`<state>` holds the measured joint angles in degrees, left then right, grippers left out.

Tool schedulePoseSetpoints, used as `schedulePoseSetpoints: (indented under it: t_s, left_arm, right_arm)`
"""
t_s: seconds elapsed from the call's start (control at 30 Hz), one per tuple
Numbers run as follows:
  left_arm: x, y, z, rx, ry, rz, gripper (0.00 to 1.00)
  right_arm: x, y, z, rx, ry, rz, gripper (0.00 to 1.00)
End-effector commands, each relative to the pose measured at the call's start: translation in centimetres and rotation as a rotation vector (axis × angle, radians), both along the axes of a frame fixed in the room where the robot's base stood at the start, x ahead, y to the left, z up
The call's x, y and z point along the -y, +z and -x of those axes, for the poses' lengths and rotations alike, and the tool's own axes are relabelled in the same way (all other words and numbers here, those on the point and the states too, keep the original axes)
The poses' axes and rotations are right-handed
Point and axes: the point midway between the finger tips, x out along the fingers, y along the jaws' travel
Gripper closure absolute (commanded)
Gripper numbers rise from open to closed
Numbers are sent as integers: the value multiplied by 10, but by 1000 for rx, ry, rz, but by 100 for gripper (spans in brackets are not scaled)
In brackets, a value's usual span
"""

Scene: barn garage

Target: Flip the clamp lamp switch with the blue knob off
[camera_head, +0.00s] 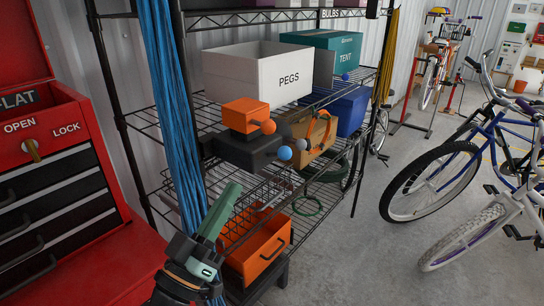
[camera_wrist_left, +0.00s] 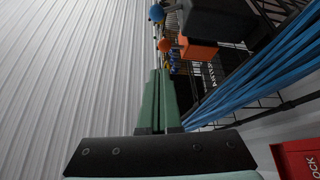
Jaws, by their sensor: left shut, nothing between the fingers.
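A blue knob (camera_head: 284,153) sticks out from the front of a dark box (camera_head: 240,150) on the wire shelf, with a grey knob (camera_head: 300,144) beside it. An orange box (camera_head: 243,112) with an orange knob (camera_head: 268,127) sits on top. In the left wrist view a blue knob (camera_wrist_left: 156,13) and an orange knob (camera_wrist_left: 165,44) show beyond the fingers. My left gripper (camera_head: 231,188), with green fingers, is shut and empty, below and left of the knobs and apart from them; its fingers also show in the left wrist view (camera_wrist_left: 160,73). No lamp can be clearly made out. My right gripper is out of view.
Blue ropes (camera_head: 172,110) hang at the shelf's left, close to my left gripper. A white PEGS box (camera_head: 235,75) stands behind the orange box. A red tool cabinet (camera_head: 60,150) stands left.

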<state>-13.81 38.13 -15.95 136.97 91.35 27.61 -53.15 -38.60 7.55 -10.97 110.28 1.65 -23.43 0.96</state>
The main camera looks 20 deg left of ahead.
Motion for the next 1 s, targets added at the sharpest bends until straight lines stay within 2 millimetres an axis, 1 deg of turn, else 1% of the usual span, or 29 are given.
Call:
schedulePoseSetpoints:
  t_s: [0.17, 0.27, 0.37, 0.8, 0.87, 1.0]
  left_arm:
    - [1, 3, -4, 1, 0, 0, 100]
    - [2, 9, -12, 2, 1, 1, 100]
    - [5, 17, -24, 4, 0, 1, 100]
    - [18, 53, -87, 3, -1, 1, 100]
    - [23, 35, -94, -1, -1, 4, 100]
    - [30, 24, -104, 0, 0, 1, 100]
  right_arm:
    - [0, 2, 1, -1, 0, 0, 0]
    - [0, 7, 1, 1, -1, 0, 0]
    - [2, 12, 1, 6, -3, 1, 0]
    - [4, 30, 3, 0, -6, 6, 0]
    - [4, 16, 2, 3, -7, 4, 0]
    - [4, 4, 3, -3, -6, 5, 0]
